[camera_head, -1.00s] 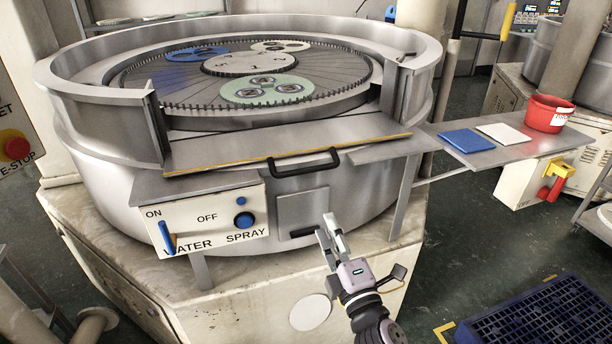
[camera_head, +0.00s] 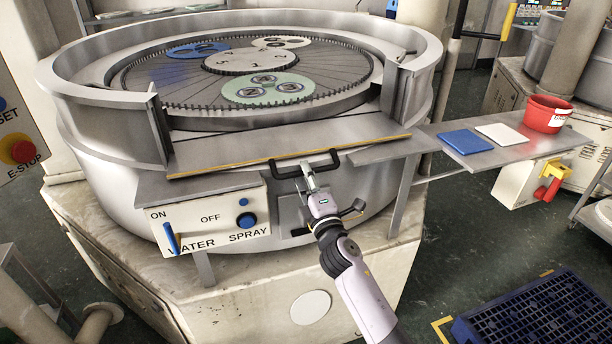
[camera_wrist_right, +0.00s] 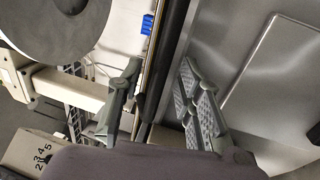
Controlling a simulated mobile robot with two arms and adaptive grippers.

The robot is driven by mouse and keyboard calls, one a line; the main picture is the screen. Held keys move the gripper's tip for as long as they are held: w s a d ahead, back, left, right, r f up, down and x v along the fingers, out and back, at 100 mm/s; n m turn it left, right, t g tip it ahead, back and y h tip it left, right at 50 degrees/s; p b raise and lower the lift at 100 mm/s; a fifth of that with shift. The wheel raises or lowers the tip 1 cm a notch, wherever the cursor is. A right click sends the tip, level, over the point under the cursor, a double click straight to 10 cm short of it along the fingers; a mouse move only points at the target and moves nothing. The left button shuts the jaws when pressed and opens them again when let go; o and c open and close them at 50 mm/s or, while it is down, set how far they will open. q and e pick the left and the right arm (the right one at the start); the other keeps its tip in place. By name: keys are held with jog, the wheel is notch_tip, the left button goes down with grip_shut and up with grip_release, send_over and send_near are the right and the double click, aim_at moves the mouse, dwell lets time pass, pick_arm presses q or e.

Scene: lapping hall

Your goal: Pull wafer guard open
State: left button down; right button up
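The wafer guard (camera_head: 230,151) is a flat grey panel with a yellow front edge across the front opening of the round lapping machine. Its black handle (camera_head: 284,177) sticks out below that edge. My right gripper (camera_head: 308,174) is at the middle of the handle, its fingers pointing up at the bar. In the right wrist view, the fingers (camera_wrist_right: 160,98) are spread, one on each side of the dark handle bar (camera_wrist_right: 169,48). I cannot tell whether either finger touches it. My left gripper is not in view.
The water and spray panel (camera_head: 213,218) is left of my right arm. A side shelf (camera_head: 493,153) at the right holds a blue pad (camera_head: 465,142), a white pad (camera_head: 502,134) and a red pot (camera_head: 546,114). A blue pallet (camera_head: 545,318) lies on the floor at the right.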

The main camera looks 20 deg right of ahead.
jog(key=shift+c, duration=0.5)
grip_shut()
dwell(0.5)
